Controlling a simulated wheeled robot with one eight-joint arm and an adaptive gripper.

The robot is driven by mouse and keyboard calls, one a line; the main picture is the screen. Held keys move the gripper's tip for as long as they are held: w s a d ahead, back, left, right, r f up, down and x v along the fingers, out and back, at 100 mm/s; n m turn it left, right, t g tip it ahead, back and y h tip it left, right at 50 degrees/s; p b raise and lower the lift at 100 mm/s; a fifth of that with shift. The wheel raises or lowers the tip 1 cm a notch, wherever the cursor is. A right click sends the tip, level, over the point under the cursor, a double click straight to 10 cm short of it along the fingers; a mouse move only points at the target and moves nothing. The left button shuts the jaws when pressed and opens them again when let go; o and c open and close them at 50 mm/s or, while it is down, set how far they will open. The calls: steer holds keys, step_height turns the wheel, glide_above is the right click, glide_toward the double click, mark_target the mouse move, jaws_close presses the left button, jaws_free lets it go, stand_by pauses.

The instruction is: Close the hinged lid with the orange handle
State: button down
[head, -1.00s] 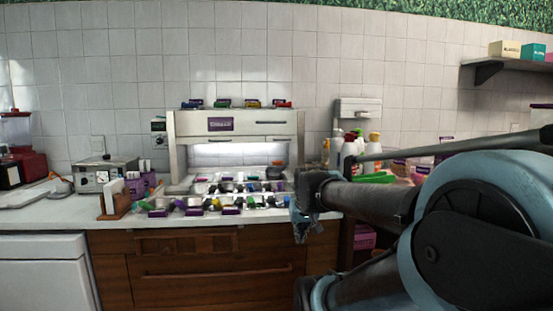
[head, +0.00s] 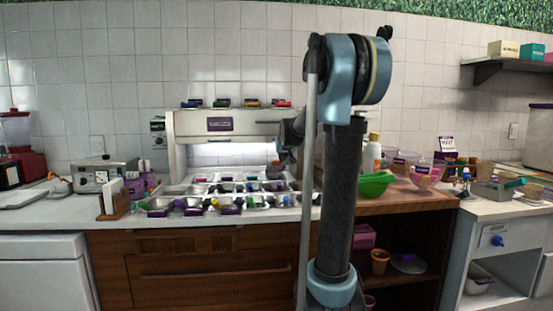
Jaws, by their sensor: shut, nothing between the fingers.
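The toppings station (head: 180,150) is a pale metal frame on the white counter, with rows of small metal pans and lids with coloured handles in front. A small piece with an orange tone (head: 275,171) shows at the back right of the pans; it looks like the orange-handled lid, standing up, but it is too small to be sure. My gripper (head: 284,158) is at the right end of the frame, just above and beside this piece. It is shut with nothing in it. Whether it touches the piece cannot be told. My arm hides the area right of the pans.
A green bowl (head: 376,184) and a white bottle (head: 371,155) stand right of my arm on the wooden counter. A grey toaster-like appliance (head: 103,174) stands left of the pans. Several coloured-handled items (head: 222,103) sit on top of the frame.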

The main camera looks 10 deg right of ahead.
steer(key=w+r+t, duration=0.1)
steer(key=w, duration=1.1)
glide_above(275, 166)
steer(key=shift+s+d+f, duration=0.15)
steer(key=shift+f, duration=0.6)
steer(key=shift+s+d+f, duration=0.1)
steer(key=shift+s+f, duration=0.05)
steer(key=shift+f, duration=0.55)
steer(key=shift+s+d+f, duration=0.15)
steer(key=shift+f, duration=0.6)
